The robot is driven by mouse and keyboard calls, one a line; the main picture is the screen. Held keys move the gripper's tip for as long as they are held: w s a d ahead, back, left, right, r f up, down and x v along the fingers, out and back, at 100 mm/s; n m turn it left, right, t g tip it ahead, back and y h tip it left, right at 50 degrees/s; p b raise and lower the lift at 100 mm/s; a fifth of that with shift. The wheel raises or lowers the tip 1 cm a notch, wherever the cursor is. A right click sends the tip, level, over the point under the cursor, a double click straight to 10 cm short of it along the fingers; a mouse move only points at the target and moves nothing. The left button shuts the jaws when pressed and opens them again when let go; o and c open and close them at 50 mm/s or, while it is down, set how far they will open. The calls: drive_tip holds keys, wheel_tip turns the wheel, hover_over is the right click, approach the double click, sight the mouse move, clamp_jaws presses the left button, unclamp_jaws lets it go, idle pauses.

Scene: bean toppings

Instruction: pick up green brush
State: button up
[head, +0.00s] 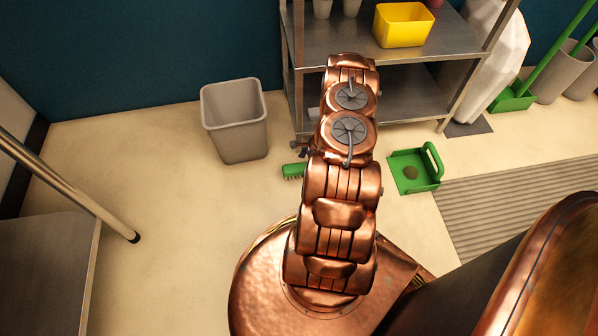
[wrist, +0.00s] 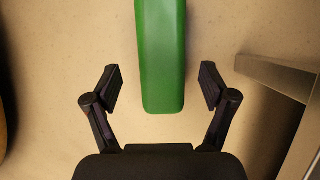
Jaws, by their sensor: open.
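The green brush (head: 293,171) lies on the floor in front of the metal shelf, partly hidden behind my copper arm in the head view. In the wrist view the green brush (wrist: 162,60) runs down from the top edge, and its near end lies between my fingertips. My gripper (wrist: 160,87) is open, with one finger on each side of the brush and a gap on both sides. In the head view my gripper is mostly hidden by my arm; a dark part of it shows beside the brush.
A metal shelf (head: 380,98) stands just behind, and a metal leg (wrist: 275,75) is close on the right in the wrist view. A grey bin (head: 235,120) stands left of the brush. A green dustpan (head: 414,170) lies to the right.

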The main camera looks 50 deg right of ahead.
sight(301, 166)
drive_tip(key=shift+w+b+x, duration=0.2)
drive_tip(key=shift+b+x, duration=0.85)
drive_tip(key=shift+x, duration=1.35)
drive_tip(key=shift+r, duration=0.1)
drive_tip(key=c, duration=1.4)
drive_tip(key=shift+r+p, duration=0.3)
drive_tip(key=shift+r, duration=0.1)
drive_tip(key=shift+c, duration=0.2)
drive_tip(key=r, duration=0.1)
drive_tip(key=r+p, duration=0.2)
drive_tip(key=shift+s+r, duration=0.15)
drive_tip(key=shift+s, duration=0.15)
drive_tip(key=s+p, duration=0.1)
drive_tip(key=s, duration=0.4)
drive_tip(key=s+a+p, duration=0.1)
drive_tip(key=s, duration=0.4)
drive_tip(key=s+a+r+p, duration=0.1)
drive_tip(key=s, duration=0.4)
drive_tip(key=shift+s, duration=0.15)
